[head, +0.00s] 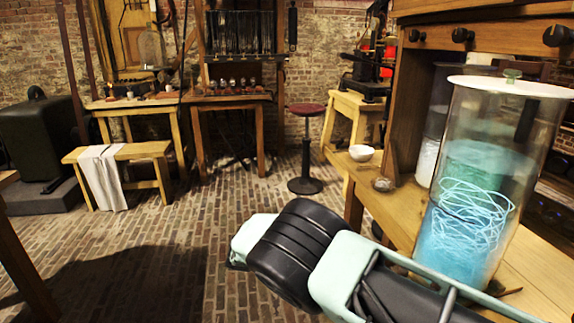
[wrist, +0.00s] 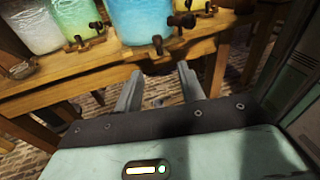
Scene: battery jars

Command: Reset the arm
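My arm (head: 310,255) stretches across the lower right of the head view, above the brick floor and in front of the wooden bench. My gripper does not show in the head view. In the wrist view my gripper (wrist: 158,85) has its two grey fingers apart, with nothing between them. The fingertips are just below the front edge of the wooden bench (wrist: 60,92) in that view. I cannot tell whether they touch it.
A large glass jar (head: 480,180) with blue contents stands on the bench. Jars with taps, including a blue one (wrist: 140,22) and a green one (wrist: 75,18), line the bench edge. Brick floor (head: 170,240) is open at left.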

